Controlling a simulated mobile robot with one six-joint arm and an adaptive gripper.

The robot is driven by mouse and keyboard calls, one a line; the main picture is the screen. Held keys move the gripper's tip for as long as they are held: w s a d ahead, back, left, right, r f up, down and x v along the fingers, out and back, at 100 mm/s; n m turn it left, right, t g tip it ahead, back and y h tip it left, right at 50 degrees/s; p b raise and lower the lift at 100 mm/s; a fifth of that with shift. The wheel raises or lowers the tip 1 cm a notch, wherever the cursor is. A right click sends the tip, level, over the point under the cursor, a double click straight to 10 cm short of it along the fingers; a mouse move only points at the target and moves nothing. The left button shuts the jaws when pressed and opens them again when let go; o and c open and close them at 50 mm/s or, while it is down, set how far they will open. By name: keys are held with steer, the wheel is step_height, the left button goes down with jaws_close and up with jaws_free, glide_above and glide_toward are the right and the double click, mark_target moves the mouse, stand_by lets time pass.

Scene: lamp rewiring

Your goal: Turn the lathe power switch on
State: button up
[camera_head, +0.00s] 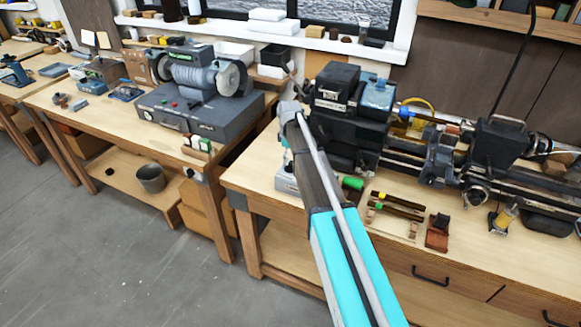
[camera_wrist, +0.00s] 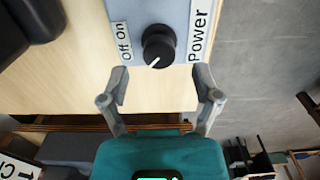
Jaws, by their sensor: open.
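The lathe power switch is a round black knob (camera_wrist: 158,45) on a light grey-blue panel (camera_wrist: 142,12), between an "Off On" label (camera_wrist: 121,42) and a "Power" label (camera_wrist: 198,36). Its white pointer line faces down and slightly left in the wrist view, on the Off end of the label. My gripper (camera_wrist: 160,76) is open and empty, its two fingers apart just below the knob in the picture, not closed on it. In the head view the lathe (camera_head: 345,100) stands on the right bench; my arm hides most of the gripper and the knob.
On the lathe bench (camera_head: 250,172) lie a green cylinder (camera_head: 352,183), several small tools and a red-brown block (camera_head: 437,238) right of my arm. A bench grinder (camera_head: 200,75) stands on the left bench. Grey floor lies open in front.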

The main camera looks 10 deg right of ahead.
mark_target(290, 163)
steer(key=shift+f+b, duration=1.15)
steer(key=shift+f, duration=0.35)
jaws_close()
